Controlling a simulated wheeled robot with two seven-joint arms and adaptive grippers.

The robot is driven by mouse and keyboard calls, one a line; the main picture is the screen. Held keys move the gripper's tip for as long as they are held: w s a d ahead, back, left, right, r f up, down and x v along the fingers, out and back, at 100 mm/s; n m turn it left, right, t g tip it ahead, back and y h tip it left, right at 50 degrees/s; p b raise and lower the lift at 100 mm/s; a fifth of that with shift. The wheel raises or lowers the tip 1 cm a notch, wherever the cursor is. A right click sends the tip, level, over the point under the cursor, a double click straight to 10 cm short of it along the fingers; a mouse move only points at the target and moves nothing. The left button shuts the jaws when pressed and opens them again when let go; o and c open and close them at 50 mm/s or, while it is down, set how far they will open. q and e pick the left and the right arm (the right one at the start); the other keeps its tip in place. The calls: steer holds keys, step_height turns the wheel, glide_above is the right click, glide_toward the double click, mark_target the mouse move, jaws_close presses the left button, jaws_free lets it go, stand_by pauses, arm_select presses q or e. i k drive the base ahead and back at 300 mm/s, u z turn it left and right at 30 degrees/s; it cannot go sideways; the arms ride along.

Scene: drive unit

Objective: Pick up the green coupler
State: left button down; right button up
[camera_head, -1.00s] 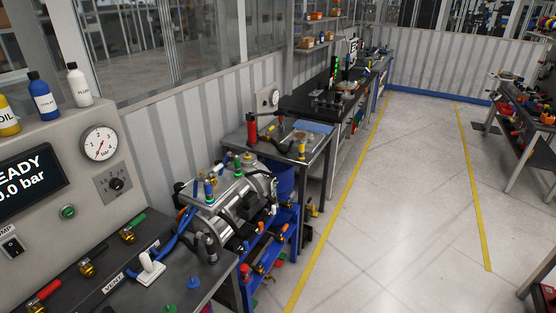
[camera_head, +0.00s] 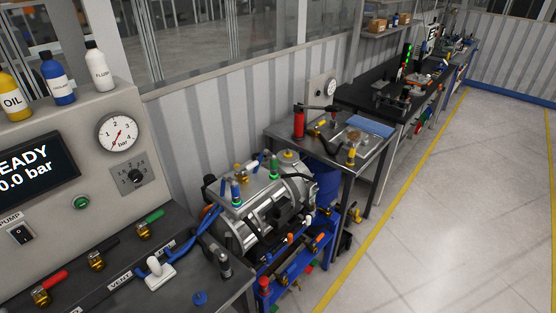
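The silver drive unit (camera_head: 262,212) stands on a blue cart beside the test bench. On its top, a small upright green fitting (camera_head: 273,166), which looks like the green coupler, stands at the right. A blue fitting (camera_head: 236,190) with a green lower ring stands to its left. I cannot tell for certain which green part is the coupler, as they are small. Neither of my grippers is in view.
The test bench (camera_head: 215,300) with a gauge, valves, blue hoses and a white handle fills the left. A grey side table (camera_head: 285,127) with a red cylinder stands behind the drive unit. The floor (camera_head: 440,240) at the right is clear.

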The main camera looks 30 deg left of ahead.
mark_target(273, 161)
steer(key=u, duration=0.35)
steer(key=i, duration=0.75)
steer(key=u, duration=0.6)
